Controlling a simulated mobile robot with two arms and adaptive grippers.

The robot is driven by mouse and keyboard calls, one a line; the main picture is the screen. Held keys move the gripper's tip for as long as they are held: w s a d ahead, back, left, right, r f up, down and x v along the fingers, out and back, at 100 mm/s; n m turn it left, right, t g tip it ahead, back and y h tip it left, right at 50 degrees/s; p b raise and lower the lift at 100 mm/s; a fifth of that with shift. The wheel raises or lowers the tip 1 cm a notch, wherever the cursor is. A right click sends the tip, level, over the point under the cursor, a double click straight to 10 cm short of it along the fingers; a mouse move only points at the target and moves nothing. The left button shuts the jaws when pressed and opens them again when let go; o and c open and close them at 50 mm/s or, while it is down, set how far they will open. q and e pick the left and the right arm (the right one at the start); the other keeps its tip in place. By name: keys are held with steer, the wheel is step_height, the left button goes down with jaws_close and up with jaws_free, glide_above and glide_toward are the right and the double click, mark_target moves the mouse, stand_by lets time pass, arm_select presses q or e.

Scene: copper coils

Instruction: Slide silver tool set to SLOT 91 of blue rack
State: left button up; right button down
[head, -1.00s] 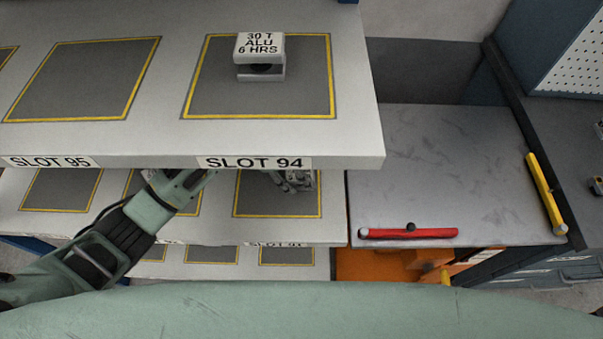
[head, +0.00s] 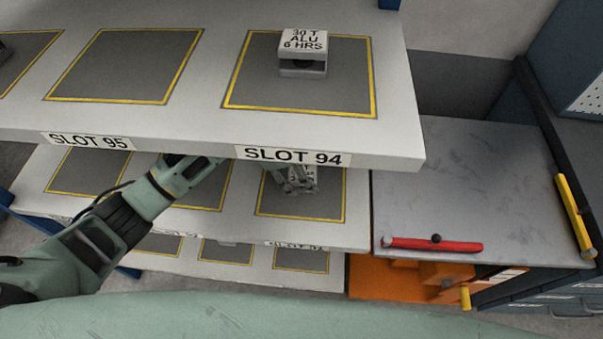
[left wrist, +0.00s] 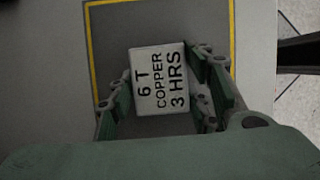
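The blue rack has pale shelves (head: 395,150) with dark yellow-bordered pads and blue posts (head: 20,207). A label (head: 297,246) on the middle shelf's edge is too small to read surely. I cannot make out a silver tool set. My left gripper (head: 292,180) is over the right pad of the middle shelf, below SLOT 94. In the left wrist view, its fingers (left wrist: 160,68) press on both sides of a pale block (left wrist: 158,80) marked "6 T COPPER 3 HRS". Whether the block is lifted is unclear. My right gripper is out of view.
A silver block (head: 303,58) marked "30 T ALU 6 HRS" sits on the SLOT 94 pad. The top shelf overhangs my left arm. A grey cabinet top (head: 470,185) with a red handle (head: 435,244) is on the right, and a yellow handle (head: 575,215) beyond it.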

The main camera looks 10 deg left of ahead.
arm_select(q)
steer(key=o, duration=0.4)
steer(key=shift+a+r, duration=0.15)
steer(key=shift+r, duration=0.15)
steer(key=a, duration=1.2)
steer(key=shift+s+a+r, duration=0.1)
steer(key=shift+s+r, duration=0.15)
steer(key=shift+s, duration=0.1)
